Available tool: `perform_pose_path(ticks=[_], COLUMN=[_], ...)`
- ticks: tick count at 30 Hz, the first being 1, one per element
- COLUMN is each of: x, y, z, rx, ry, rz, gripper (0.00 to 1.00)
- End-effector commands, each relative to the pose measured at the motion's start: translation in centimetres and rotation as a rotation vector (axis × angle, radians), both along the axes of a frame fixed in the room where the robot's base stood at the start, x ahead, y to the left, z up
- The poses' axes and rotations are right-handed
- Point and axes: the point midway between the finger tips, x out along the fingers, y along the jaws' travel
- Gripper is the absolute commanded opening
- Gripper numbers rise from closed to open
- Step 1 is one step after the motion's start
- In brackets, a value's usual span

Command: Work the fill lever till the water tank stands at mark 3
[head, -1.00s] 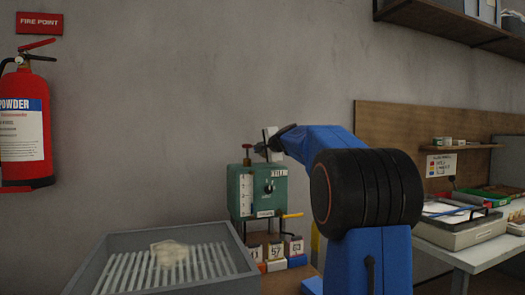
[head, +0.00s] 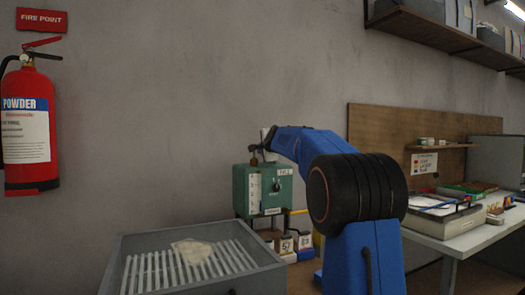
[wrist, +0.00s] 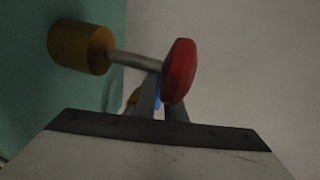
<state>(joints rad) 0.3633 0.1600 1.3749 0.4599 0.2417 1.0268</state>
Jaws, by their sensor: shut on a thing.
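The water tank is a green box (head: 282,193) with a pale gauge strip (head: 254,190) on its front left and a dark round knob at its middle. The water level against the marks is too small to read. The red-headed lever (wrist: 180,71) stands on a metal stem from a brass collar (wrist: 80,46) on the tank, as the wrist view shows. My gripper (head: 258,153) is at the tank's top left and hides the lever in the head view. In the wrist view my gripper (wrist: 160,105) is shut on the lever, its fingers at the red head and stem.
A grey ribbed tray (head: 125,262) with a pale cloth (head: 192,250) lies in front of the tank. Small numbered boxes (head: 287,244) stand below the tank, and a yellow handle (head: 299,211) sticks out at its right. A fire extinguisher (head: 28,125) hangs at the left.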

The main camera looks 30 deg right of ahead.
Motion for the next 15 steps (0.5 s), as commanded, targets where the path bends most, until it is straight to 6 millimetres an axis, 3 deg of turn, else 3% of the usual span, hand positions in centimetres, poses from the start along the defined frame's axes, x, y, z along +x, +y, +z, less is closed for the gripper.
perform_pose_path(ticks=[6, 7, 9, 15], x=[0.02, 0.01, 0.01, -0.01], y=[-0.07, -0.07, -0.06, -0.03], z=[-0.41, -0.40, -0.34, -0.17], rx=[0.002, 0.002, 0.002, 0.001], ry=[0.007, 0.007, 0.006, 0.003], rz=[0.000, 0.000, 0.001, 0.001], gripper=[0.00, 0.15, 0.29, 0.29])
